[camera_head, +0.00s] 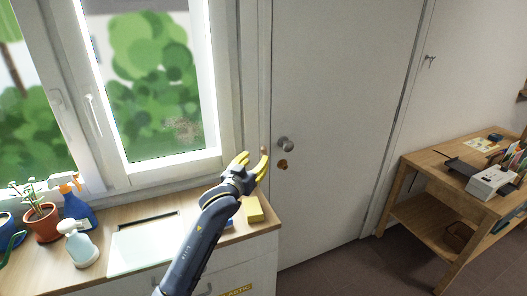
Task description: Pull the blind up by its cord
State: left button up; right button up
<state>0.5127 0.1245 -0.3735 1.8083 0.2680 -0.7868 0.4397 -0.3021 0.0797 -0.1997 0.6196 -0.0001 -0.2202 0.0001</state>
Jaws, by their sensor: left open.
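My left gripper (252,164) is open, with yellow fingers, in front of the strip of wall between the window and the grey door. A small brown knob (264,149) shows by the tip of its right finger; it may be the end of the blind's cord, but the cord itself is too thin to make out. I cannot tell whether the finger touches the knob. The blind is not visible; the panes of the window (152,84) look uncovered in this view. My right gripper is not in view.
Below the window, a wooden counter (200,214) holds a potted plant (41,226), two spray bottles (77,203) (81,246) and a yellow sponge-like block (253,209) close under my gripper. A wooden desk (425,163) stands at right.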

aim_at(263, 152)
pick_arm(q)
jog(key=shift+x, duration=3.9)
jog(key=shift+o, duration=0.4)
grip_shut()
jog(key=shift+f, duration=0.1)
